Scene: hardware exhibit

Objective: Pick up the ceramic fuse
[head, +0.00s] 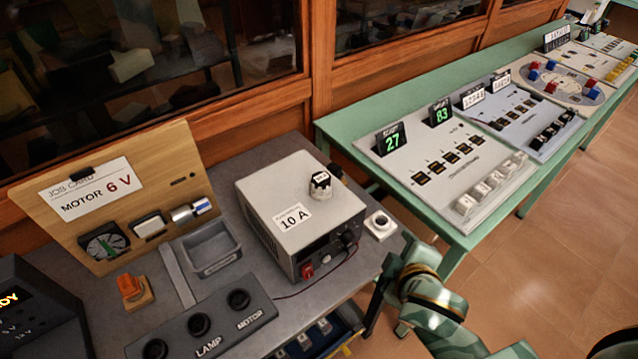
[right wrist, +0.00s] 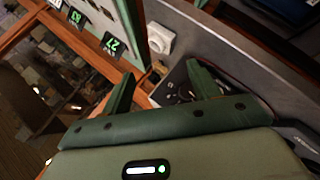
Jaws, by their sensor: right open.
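A small black-and-white capped piece (head: 320,184), which looks like the ceramic fuse, stands on top of the grey box (head: 265,217) marked 10 A; I cannot be sure of its identity. My right gripper (head: 398,272) is low at the table's right front corner in the head view, right of the box and apart from it, with its fingers mostly hidden. In the right wrist view, the right gripper (right wrist: 162,74) shows two spread green fingers with nothing held between them. The fuse is not clear there. My left gripper is not in view.
A white square socket-like piece (head: 380,223) sits beside the box; it also shows in the right wrist view (right wrist: 160,38). A green table (head: 335,130) with panels stands right.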

